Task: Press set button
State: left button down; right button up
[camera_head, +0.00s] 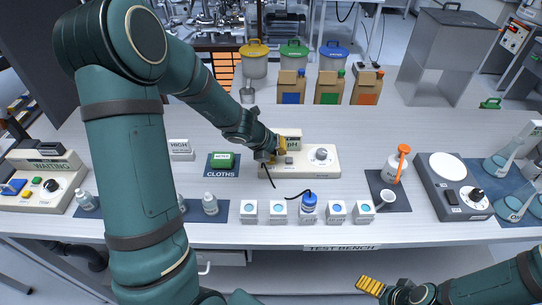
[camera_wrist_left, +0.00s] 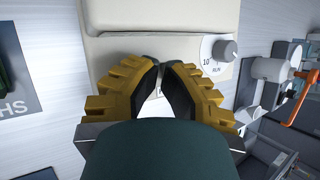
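The cream meter box (camera_head: 305,168) stands on the middle of the test bench, with a round grey knob (camera_head: 321,154) on its right and a label reading "pH" behind my gripper. A small grey button (camera_head: 289,160) shows on its front, close to my left fingertips. My left gripper (camera_head: 281,152) is over the box's left part. In the left wrist view its yellow fingers (camera_wrist_left: 161,66) meet nearly tip to tip with nothing between them, over the cream box (camera_wrist_left: 165,48); I cannot tell whether they touch it. My right gripper (camera_head: 371,286) is below the bench's front edge, seen side-on.
A white container with an orange handle (camera_head: 396,164) stands to the right. A cloths mat (camera_head: 223,164) lies left. Jars and cartons (camera_head: 328,88) stand behind.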

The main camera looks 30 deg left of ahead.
aim_at(276, 161)
pick_arm(q)
jog(key=shift+r, duration=0.2)
notch_tip(276, 161, up, 5)
jog(key=p, duration=0.5)
dwell(1.0)
